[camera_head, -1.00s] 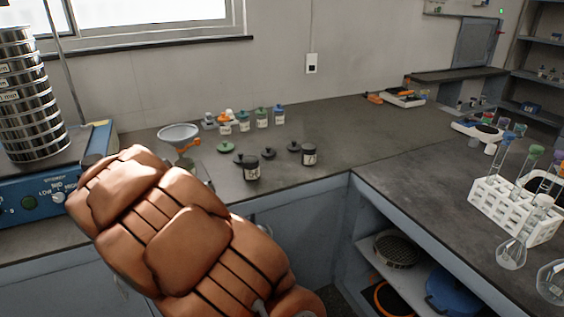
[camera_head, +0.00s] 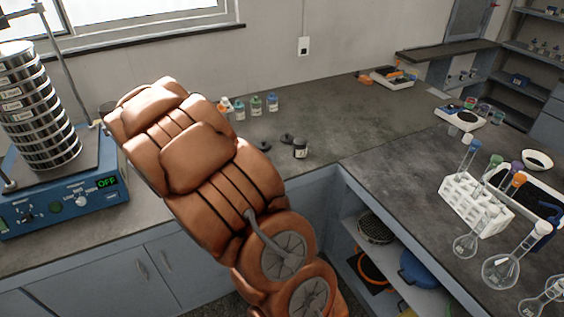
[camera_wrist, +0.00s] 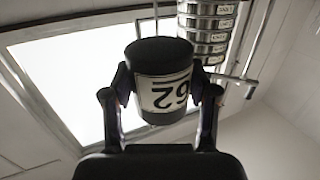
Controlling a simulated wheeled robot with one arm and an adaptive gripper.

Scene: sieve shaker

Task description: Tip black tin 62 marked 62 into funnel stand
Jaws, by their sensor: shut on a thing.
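The black tin (camera_wrist: 160,55) with a white label reading 62 is in the wrist view. The label's figures appear upside down there. My gripper (camera_wrist: 162,95) is shut on the tin, with one finger on each side. The inside of the tin does not show. In the head view my arm covers the gripper, the tin and the funnel stand, so the distance between tin and funnel cannot be told.
A sieve stack (camera_head: 38,110) stands on the blue shaker (camera_head: 65,207), whose display reads OFF. Another black tin (camera_head: 300,148) and dark lids (camera_head: 286,139) are on the bench, with small jars (camera_head: 256,106) behind. A white rack (camera_head: 474,208) and flasks (camera_head: 502,270) stand at right.

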